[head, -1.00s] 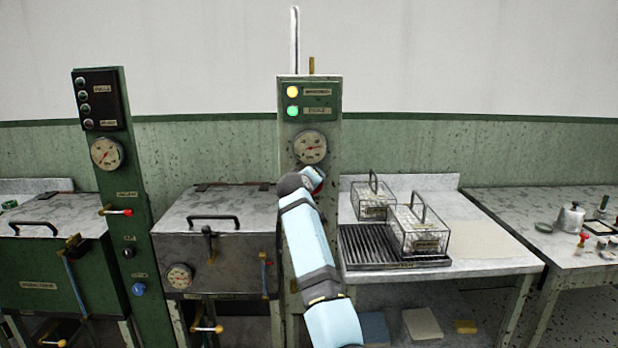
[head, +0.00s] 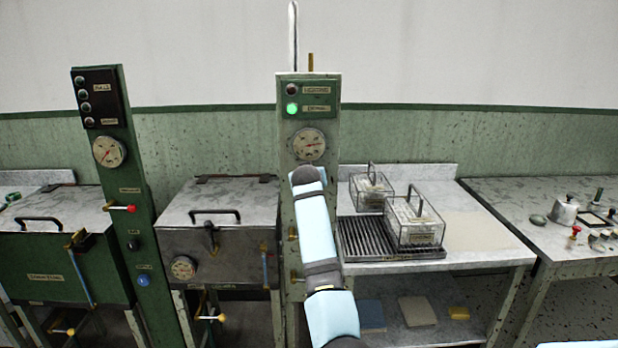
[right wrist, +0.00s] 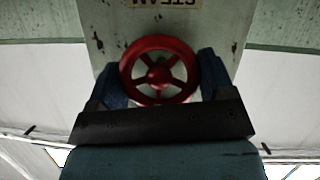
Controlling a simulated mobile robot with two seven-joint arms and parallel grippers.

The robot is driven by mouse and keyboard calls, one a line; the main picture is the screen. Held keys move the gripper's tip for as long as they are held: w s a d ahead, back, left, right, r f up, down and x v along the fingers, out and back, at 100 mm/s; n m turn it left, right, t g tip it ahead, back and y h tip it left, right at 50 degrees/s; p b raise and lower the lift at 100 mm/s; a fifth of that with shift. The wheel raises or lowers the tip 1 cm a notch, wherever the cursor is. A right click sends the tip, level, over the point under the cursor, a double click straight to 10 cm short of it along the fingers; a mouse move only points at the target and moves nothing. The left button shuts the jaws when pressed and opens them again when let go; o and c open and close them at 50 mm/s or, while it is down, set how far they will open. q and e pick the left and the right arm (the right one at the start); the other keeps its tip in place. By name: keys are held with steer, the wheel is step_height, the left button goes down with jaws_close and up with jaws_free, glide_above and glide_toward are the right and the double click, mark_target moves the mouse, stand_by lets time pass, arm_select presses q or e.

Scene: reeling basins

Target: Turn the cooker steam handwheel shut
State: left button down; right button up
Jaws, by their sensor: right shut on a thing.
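The red steam handwheel (right wrist: 159,75), with spokes and a round hub, is in the right wrist view on the green column, below a plate reading STEAM upside down. My right gripper (right wrist: 157,66) is shut on the handwheel, one blue finger on each side of its rim. In the head view my right arm reaches up to the column (head: 325,92) and hides the handwheel and the gripper. Above the arm are a dial gauge (head: 309,144), a lit green lamp (head: 292,109) and a dark lamp (head: 292,90). My left gripper is not in view.
A grey metal cooker box (head: 240,245) stands left of the column. Right of it is a marble-topped table (head: 480,238) with a slatted rack (head: 375,250) and two wire-framed clear baskets (head: 414,222). Another green post (head: 120,160) with a gauge stands further left.

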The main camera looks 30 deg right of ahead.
stand_by(0.4)
steer(key=o, duration=0.9)
steer(key=v, duration=1.3)
steer(key=shift+s+a+r, duration=0.15)
steer(key=shift+s+a, duration=0.05)
steer(key=shift+s, duration=0.15)
